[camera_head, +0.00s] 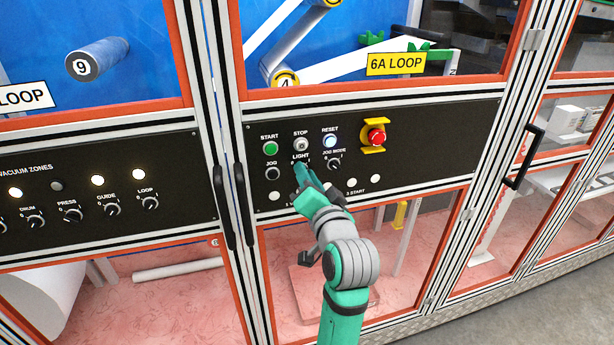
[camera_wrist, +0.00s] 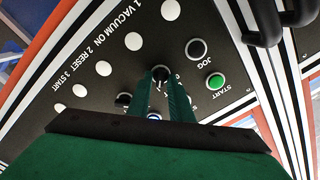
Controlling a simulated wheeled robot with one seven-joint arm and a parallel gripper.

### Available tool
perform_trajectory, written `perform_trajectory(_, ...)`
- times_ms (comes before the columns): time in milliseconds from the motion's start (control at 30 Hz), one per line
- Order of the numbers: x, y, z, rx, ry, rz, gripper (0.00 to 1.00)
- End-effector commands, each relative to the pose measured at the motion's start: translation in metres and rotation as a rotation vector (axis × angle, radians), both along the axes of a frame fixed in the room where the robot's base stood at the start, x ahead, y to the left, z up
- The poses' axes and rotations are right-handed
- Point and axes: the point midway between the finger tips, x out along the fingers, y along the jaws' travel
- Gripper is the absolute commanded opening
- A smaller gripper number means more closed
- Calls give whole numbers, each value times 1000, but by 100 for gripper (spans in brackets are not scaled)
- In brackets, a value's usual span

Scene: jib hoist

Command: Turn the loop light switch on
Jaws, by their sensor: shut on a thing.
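The loop light switch is a small black rotary knob under the LIGHT label on the black control panel (camera_head: 430,130). My gripper (camera_head: 299,168) covers it almost fully in the head view. In the wrist view the light switch (camera_wrist: 160,72) shows between the tips of my green fingers (camera_wrist: 163,80). My gripper is shut on the knob, pointing at the panel. The way the knob is turned is hard to tell behind the fingers.
Close around are the green START button (camera_head: 270,148), the STOP button (camera_head: 301,145), the lit RESET button (camera_head: 330,141), the JOG button (camera_head: 272,173) and the JOG MODE knob (camera_head: 334,163). A red emergency stop (camera_head: 376,137) sits to the right. Black door handles (camera_head: 222,205) stick out at left.

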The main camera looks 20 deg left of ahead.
Motion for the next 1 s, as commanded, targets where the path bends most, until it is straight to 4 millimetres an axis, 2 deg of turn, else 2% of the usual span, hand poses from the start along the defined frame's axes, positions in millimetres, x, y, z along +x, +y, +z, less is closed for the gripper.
perform_trajectory(33, 0, 1, -1, 0, 2, 1, 24)
perform_trajectory(100, 0, 1, -1, -1, 2, 1, 36)
perform_trajectory(467, -3, -3, 0, -1, -1, 0, 36)
perform_trajectory(567, -12, -9, 0, 0, 0, 0, 36)
perform_trajectory(1000, -75, -52, 0, -1, 0, -2, 36)
